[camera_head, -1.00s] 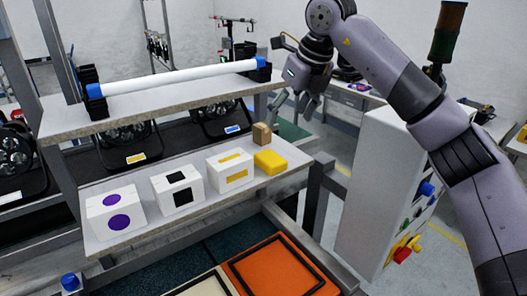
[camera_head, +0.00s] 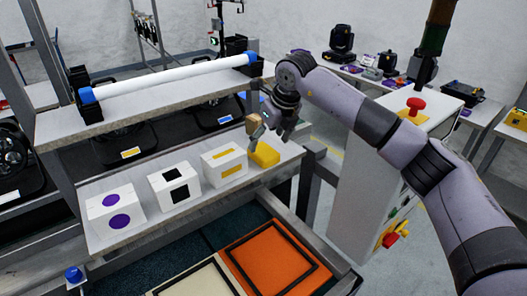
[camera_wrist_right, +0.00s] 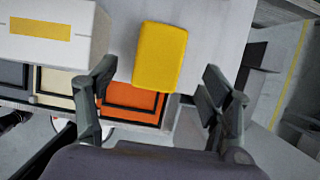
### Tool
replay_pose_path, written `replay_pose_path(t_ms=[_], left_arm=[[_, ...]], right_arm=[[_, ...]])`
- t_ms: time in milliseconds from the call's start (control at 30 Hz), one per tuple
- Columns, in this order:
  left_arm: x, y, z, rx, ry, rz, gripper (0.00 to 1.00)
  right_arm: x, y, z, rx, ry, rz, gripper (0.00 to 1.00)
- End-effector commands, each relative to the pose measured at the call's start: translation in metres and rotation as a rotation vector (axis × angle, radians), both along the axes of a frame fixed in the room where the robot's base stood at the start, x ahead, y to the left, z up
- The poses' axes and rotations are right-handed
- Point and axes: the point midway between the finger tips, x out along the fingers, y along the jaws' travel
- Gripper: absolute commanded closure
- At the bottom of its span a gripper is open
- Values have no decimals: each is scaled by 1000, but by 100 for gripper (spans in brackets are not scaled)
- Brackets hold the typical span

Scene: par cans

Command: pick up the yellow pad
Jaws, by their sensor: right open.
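The yellow pad (camera_head: 264,155) lies on the right end of the grey shelf, beside the white box with yellow marks. In the right wrist view the pad (camera_wrist_right: 160,56) lies ahead of my right gripper (camera_wrist_right: 164,98), roughly centred between its two open fingers. In the head view my right gripper (camera_head: 268,130) hangs just above and behind the pad, with nothing seen in its grip. Whether a finger touches the pad I cannot tell. My left gripper is not in view.
A white box with yellow marks (camera_head: 224,164) stands close left of the pad. Boxes with black squares (camera_head: 175,186) and purple dots (camera_head: 116,209) stand farther left. An upper shelf (camera_head: 150,108) with a white tube overhangs behind.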

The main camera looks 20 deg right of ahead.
Motion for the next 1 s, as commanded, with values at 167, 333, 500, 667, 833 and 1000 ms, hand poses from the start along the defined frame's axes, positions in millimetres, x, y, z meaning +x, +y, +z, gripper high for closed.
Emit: replay_pose_path(t_ms=[167, 333, 500, 667, 833, 1000], left_arm=[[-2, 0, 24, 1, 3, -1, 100], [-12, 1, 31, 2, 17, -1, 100], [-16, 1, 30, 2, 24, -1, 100], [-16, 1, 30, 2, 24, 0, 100], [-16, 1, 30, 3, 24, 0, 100], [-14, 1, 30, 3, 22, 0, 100]], right_arm=[[6, 3, -18, 0, 6, 1, 27], [14, 6, -39, 0, 4, -1, 27], [16, 6, -45, 1, 1, 0, 27], [15, 6, -45, 1, 1, 0, 29], [15, 6, -44, 1, 1, 0, 41], [15, 6, -44, 1, 1, 0, 52]])
